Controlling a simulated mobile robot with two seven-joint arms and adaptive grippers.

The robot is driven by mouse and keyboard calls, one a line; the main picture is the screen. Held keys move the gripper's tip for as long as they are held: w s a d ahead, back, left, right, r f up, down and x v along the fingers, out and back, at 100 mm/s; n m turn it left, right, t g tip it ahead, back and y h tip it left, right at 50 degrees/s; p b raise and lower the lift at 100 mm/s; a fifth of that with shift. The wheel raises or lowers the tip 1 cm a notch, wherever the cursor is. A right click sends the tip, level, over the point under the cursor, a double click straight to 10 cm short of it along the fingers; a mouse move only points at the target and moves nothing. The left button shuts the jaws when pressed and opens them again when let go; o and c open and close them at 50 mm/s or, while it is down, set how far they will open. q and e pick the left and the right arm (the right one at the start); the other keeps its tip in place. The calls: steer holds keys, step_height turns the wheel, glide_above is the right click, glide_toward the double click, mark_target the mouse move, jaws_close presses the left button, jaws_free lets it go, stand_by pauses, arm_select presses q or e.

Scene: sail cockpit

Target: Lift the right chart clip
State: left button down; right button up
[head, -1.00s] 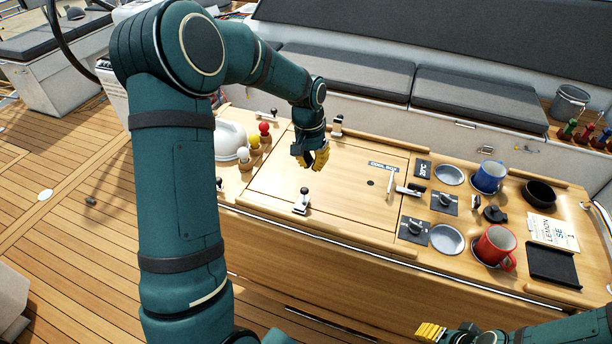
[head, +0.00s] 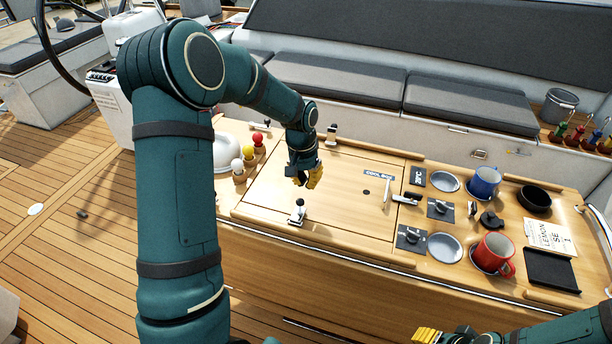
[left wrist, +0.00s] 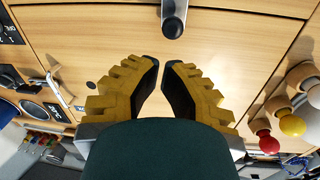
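Two similar clips with black knobs on pale bases sit on the wooden table: a front clip (head: 297,212) at the lid's near edge and a back clip (head: 331,136) at its far edge. I cannot tell which one is called the right chart clip. My left gripper (head: 305,180), with yellow fingers, hangs over the lid (head: 345,195) between them. It is empty, with a narrow gap between its fingertips, also seen in the left wrist view (left wrist: 162,66). The front clip shows ahead of them (left wrist: 173,20), untouched. My right gripper (head: 426,336) is cut by the bottom edge.
Red, yellow and white balls on wooden pegs (head: 249,152) stand left of the lid. A latch (head: 404,198), switches, a blue mug (head: 484,182), a red mug (head: 493,254) and a black bowl (head: 535,196) are on the right. The lid's middle is clear.

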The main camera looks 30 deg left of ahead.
mark_target(298, 210)
arm_select(q)
steer(key=f, duration=0.6)
steer(key=shift+d+f, duration=0.1)
steer(key=shift+d, duration=0.2)
steer(key=shift+w, duration=0.1)
